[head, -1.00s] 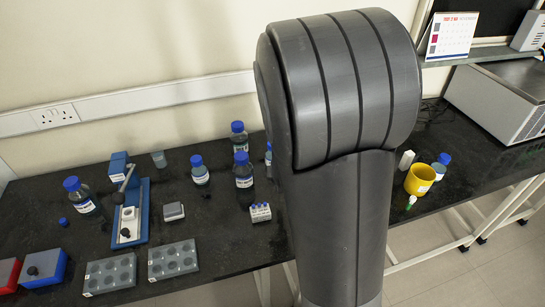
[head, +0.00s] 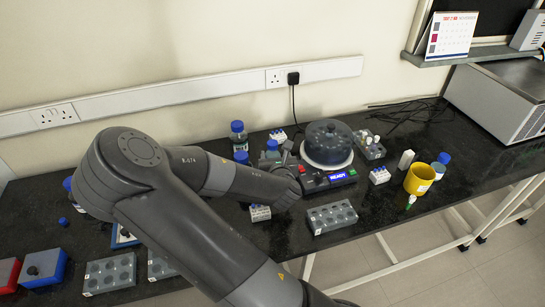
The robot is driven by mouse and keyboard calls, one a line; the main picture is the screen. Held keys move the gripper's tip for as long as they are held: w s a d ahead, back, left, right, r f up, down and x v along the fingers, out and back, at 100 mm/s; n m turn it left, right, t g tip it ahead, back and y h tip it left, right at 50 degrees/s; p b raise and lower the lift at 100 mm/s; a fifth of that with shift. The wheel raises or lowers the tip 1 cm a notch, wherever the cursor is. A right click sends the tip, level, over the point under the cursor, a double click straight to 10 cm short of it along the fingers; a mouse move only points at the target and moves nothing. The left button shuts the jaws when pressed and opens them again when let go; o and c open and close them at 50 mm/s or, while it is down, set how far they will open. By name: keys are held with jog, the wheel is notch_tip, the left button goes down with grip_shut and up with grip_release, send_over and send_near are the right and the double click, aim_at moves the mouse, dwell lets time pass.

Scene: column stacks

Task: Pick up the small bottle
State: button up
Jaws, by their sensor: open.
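Several blue-capped bottles stand on the black bench, and I cannot tell which one the task calls small. One bottle (head: 237,135) stands near the wall, with a second bottle (head: 241,157) in front of it, partly hidden by my arm. The blue cap of a third (head: 272,145) shows right at my gripper (head: 281,154). My gripper is open. Its fingers are small and partly hidden, so I cannot tell whether they are around or beside this bottle. Another blue-capped bottle (head: 442,162) stands at the right, behind a yellow cup (head: 420,180).
A round dark-lidded device (head: 327,142) with a lit display stands right of my gripper. Vial racks (head: 260,212), (head: 380,175) and a grey well block (head: 332,217) lie nearby. A red block (head: 8,272) and a blue block (head: 45,266) lie at left.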

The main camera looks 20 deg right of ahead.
aim_at(272, 142)
jog(key=x, duration=1)
jog(key=shift+w+f, duration=0.15)
jog(key=shift+f, duration=0.05)
jog(key=c, duration=1.2)
jog(key=shift+r, duration=0.15)
notch_tip(272, 142, up, 10)
jog(key=shift+f, duration=0.1)
